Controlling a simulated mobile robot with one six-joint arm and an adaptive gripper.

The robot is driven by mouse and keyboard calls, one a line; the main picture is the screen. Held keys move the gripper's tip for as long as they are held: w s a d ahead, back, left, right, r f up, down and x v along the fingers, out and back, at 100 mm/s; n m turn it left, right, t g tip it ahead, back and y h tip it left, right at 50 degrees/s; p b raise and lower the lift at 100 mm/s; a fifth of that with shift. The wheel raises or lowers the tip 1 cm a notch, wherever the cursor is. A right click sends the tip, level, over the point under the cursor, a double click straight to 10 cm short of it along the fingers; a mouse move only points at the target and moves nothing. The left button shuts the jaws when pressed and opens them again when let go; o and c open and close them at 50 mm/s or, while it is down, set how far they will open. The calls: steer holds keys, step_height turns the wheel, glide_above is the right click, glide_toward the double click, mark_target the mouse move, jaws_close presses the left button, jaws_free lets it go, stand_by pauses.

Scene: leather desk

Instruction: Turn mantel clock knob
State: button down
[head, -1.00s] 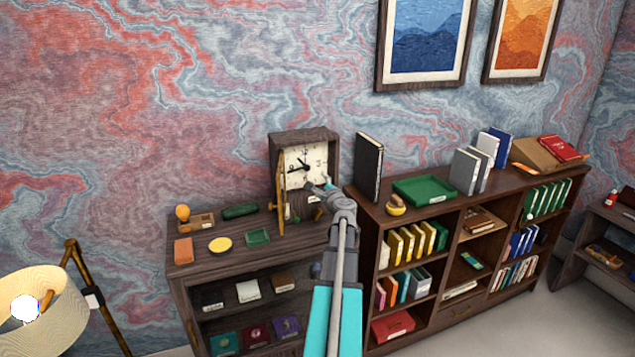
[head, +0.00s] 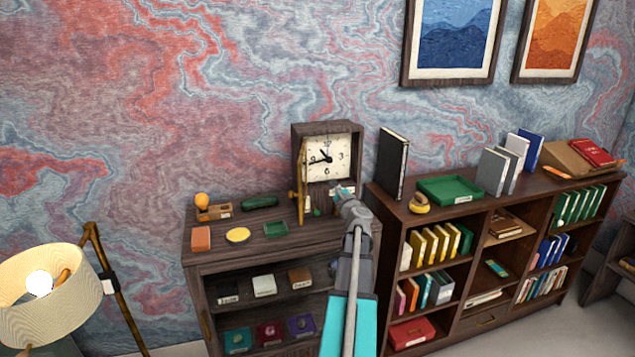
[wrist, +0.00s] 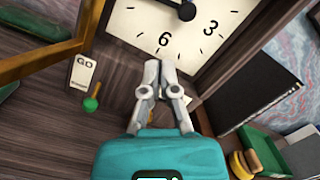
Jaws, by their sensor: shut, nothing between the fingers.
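The mantel clock (head: 328,160) is a dark wooden case with a cream dial, on top of the left shelf unit. Its brass-framed door (head: 302,180) stands open on the left. My gripper (head: 338,190) is in front of the lower part of the clock. In the wrist view my gripper (wrist: 160,68) is shut and empty, its fingertips just below the 6 on the dial (wrist: 165,22). A small green knob-like piece (wrist: 90,104) hangs by a GO label (wrist: 82,75), left of the fingers. A pale label behind the right finger is mostly hidden; I cannot make out a knob there.
A dark upright book (head: 392,163) and a green tray (head: 450,189) stand to the right. Small items, including a yellow disc (head: 238,235) and a green dish (head: 275,229), lie left of the clock. A lamp (head: 60,300) stands at lower left.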

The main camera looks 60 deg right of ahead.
mark_target(315, 166)
steer(key=f+m+b, duration=0.1)
steer(key=b, duration=0.1)
steer(key=w+f+m+b, duration=0.1)
steer(key=f+m+b, duration=0.1)
steer(key=w+f+m+t+h+b, duration=0.1)
steer(key=shift+a+f+m+b, duration=0.3)
steer(key=shift+f+b, duration=0.1)
steer(key=p+x, duration=0.2)
steer(key=x, duration=0.8)
steer(key=shift+r+p, duration=0.1)
steer(key=shift+p, duration=0.2)
steer(key=shift+w+r+p, duration=0.15)
steer(key=shift+r+p, duration=0.15)
steer(key=shift+a+r+p, duration=0.2)
steer(key=shift+r+p, duration=0.75)
steer(key=shift+w+r+p, duration=0.1)
steer(key=shift+r+p, duration=0.55)
steer(key=shift+a, duration=0.1)
